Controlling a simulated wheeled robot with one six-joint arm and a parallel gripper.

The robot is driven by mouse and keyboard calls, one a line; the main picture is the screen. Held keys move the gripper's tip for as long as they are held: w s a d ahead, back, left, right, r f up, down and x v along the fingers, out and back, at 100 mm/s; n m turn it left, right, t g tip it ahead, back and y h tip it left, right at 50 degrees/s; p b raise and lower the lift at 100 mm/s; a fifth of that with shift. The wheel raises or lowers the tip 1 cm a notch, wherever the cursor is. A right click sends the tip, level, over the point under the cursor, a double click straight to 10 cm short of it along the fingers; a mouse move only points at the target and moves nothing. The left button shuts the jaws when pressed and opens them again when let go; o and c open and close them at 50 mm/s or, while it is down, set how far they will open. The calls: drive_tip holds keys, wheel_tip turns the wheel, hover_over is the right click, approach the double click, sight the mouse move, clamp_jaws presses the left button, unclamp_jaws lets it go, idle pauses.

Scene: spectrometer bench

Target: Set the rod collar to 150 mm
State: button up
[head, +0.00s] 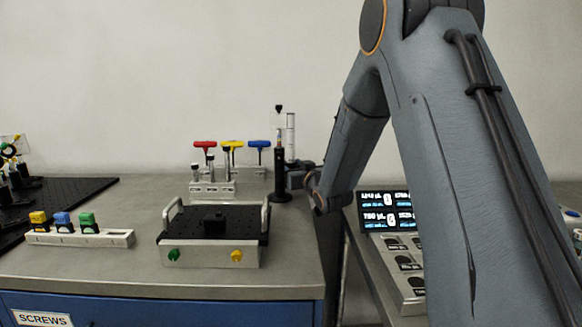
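A slim vertical rod with a dark cap (279,108) rises from a black post (280,180) at the right rear of the bench. A pale upright strip (291,135), possibly a scale, stands just behind and right of it; I cannot read any marks. I cannot make out the rod collar for certain. My gripper (292,176) is at the right side of the black post, at about its mid-height. Its fingertips are small and dark against the post, so I cannot tell whether they touch it or are open or shut.
Red, yellow and blue T-handle drivers stand in a rack (212,190) left of the post. A black-topped box with handles (213,255) stands in front. A strip with coloured pieces (80,237) lies left. A display panel (388,212) is right, beyond a gap.

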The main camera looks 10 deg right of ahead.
sight(292, 135)
clamp_jaws()
wheel_tip(292, 135, up, 10)
drive_tip(key=p, duration=0.4)
drive_tip(key=shift+r, duration=0.1)
drive_tip(key=shift+o, duration=1.3)
unclamp_jaws()
drive_tip(key=s+d, duration=0.1)
drive_tip(key=s, duration=0.6)
drive_tip(key=shift+s+d+b, duration=0.3)
drive_tip(key=shift+s+b, duration=0.05)
drive_tip(key=shift+b, duration=0.05)
drive_tip(key=shift+d, duration=0.1)
